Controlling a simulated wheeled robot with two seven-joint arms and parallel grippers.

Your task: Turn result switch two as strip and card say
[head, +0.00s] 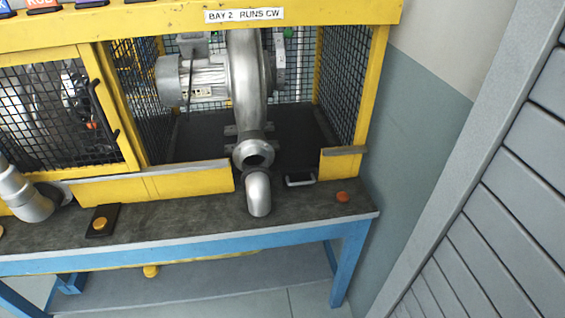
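The white strip (245,16) on the yellow top beam reads "BAY 2 RUNS CW". A blower with a grey motor (192,80) and a silver pipe (245,90) stands in the open bay below it. No part is clearly marked as result switch two. An orange knob (99,223) sits on a dark plate on the bench, left of the bay. Neither gripper is in view.
A yellow mesh door (62,110) with a black handle covers the bay at left. A silver elbow pipe (258,193) sticks out over the bench top (178,222). A small metal handle (300,180) lies right of it. A grey slatted panel (505,200) stands at right.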

